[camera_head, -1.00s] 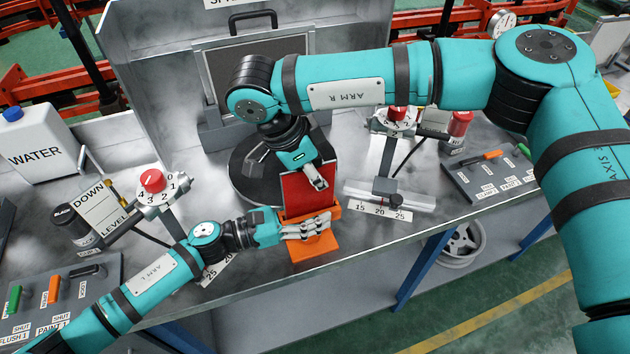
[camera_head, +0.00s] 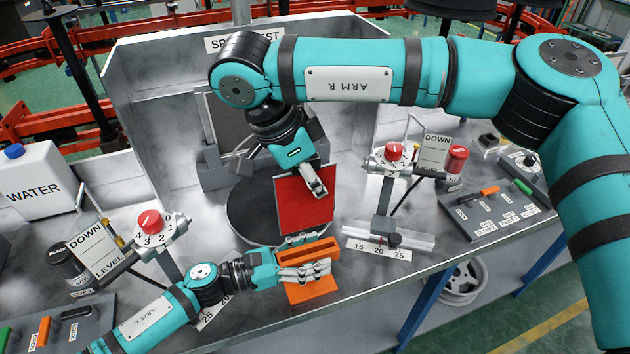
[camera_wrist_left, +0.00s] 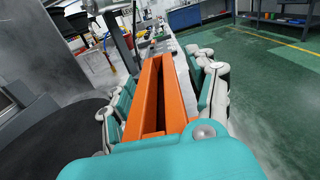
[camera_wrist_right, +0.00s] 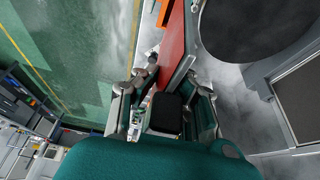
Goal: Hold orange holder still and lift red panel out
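The orange holder (camera_head: 310,289) stands at the front edge of the bench. My left gripper (camera_head: 305,270) is shut on its slotted upper part; in the left wrist view the holder (camera_wrist_left: 160,95) lies between the fingers and its long slot looks empty. The red panel (camera_head: 304,205) is above and behind the holder, apart from it and slightly tilted. My right gripper (camera_head: 318,188) grips the panel near its right edge. In the right wrist view the panel (camera_wrist_right: 172,45) runs between the fingertips (camera_wrist_right: 165,80).
A dark round turntable (camera_head: 250,210) lies behind the panel. Dial stands with red knobs rise at left (camera_head: 150,220) and right (camera_head: 393,152). Scale plates (camera_head: 379,249) lie near the bench edge. A switch panel (camera_head: 490,207) is at the right, a water can (camera_head: 35,180) at the left.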

